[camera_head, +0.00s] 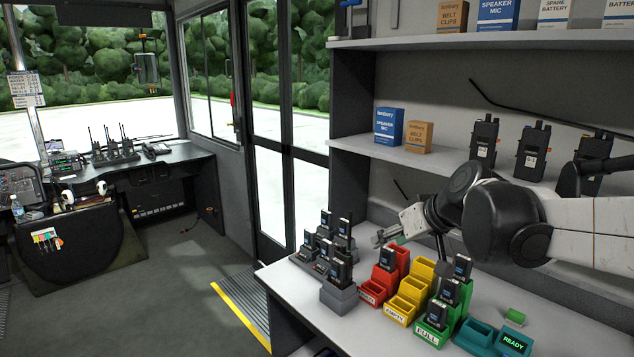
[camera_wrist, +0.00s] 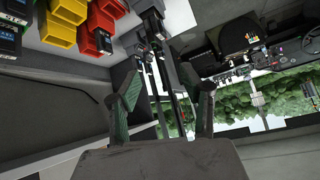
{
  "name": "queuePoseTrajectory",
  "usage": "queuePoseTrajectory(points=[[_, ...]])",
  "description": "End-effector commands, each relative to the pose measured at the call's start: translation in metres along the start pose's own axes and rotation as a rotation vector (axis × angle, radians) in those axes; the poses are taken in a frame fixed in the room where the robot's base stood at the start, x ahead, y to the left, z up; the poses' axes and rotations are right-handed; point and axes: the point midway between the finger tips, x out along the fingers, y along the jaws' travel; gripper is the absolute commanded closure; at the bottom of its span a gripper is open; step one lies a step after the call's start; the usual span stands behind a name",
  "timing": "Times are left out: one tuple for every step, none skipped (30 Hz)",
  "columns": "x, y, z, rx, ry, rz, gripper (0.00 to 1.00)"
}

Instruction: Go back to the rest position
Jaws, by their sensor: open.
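My gripper (camera_head: 384,238) is at the end of my arm, which reaches in from the right in the head view. It is above the white counter (camera_head: 300,285), near the red bins and the charger with radios. In the wrist view my gripper (camera_wrist: 165,105) shows its two fingers spread wide apart, with nothing between them. The wrist view looks past the counter edge toward the bus front and appears turned over.
Red bins (camera_head: 371,292), yellow bins (camera_head: 398,308) and green bins (camera_head: 428,331) stand on the counter, with radios in some. Radios in grey chargers (camera_head: 339,299) stand left of them. A shelf (camera_head: 400,155) holds boxes and radios behind my arm. The aisle floor (camera_head: 190,260) is clear.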

Motion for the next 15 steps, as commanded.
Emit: queuePoseTrajectory(points=[[-0.011, -0.008, 0.014, 0.011, -0.014, 0.016, 0.59], [-0.016, -0.011, 0.021, 0.019, -0.023, 0.027, 0.59], [-0.023, -0.015, 0.032, 0.030, -0.034, 0.042, 0.59], [-0.029, -0.018, 0.040, 0.037, -0.042, 0.053, 0.59], [-0.034, -0.020, 0.047, 0.046, -0.049, 0.065, 0.59], [-0.040, -0.023, 0.058, 0.057, -0.059, 0.081, 0.59], [-0.045, -0.025, 0.066, 0.065, -0.066, 0.092, 0.59], [-0.050, -0.028, 0.074, 0.073, -0.072, 0.104, 0.59], [-0.056, -0.031, 0.086, 0.083, -0.080, 0.121, 0.59], [-0.060, -0.033, 0.094, 0.092, -0.086, 0.133, 0.59], [-0.064, -0.035, 0.102, 0.099, -0.091, 0.145, 0.59], [-0.070, -0.037, 0.114, 0.109, -0.098, 0.163, 0.59], [-0.074, -0.038, 0.122, 0.117, -0.103, 0.176, 0.59], [-0.078, -0.039, 0.131, 0.126, -0.107, 0.189, 0.59], [-0.083, -0.041, 0.143, 0.136, -0.113, 0.207, 0.59]])
